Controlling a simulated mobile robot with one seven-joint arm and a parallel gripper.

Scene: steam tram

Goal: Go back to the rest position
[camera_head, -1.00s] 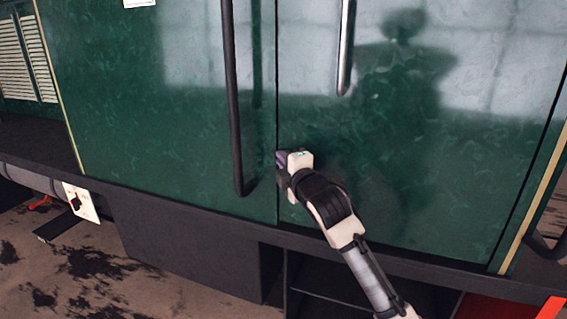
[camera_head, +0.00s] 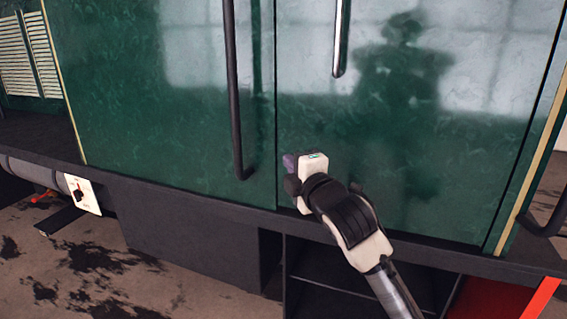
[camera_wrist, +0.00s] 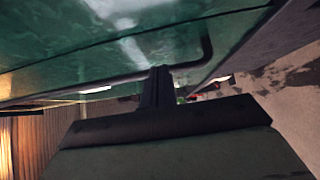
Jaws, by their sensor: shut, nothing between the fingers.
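My gripper (camera_head: 291,172) is at the end of my white and black arm, in front of the lower part of the green tram doors (camera_head: 340,130). It is shut and empty. It is to the right of the lower end of the dark door handle (camera_head: 233,100); I see a gap between them in the head view. In the wrist view my gripper (camera_wrist: 160,80) points along the green panel (camera_wrist: 100,45), and a dark bent bar (camera_wrist: 190,62) crosses beyond the fingers.
A shiny metal handle (camera_head: 340,40) is on the right door. A white plate with a black switch (camera_head: 82,194) is at the lower left. Below the dark sill are an open step recess (camera_head: 330,280) and a red part (camera_head: 490,300). The stained floor (camera_head: 100,265) is open at the left.

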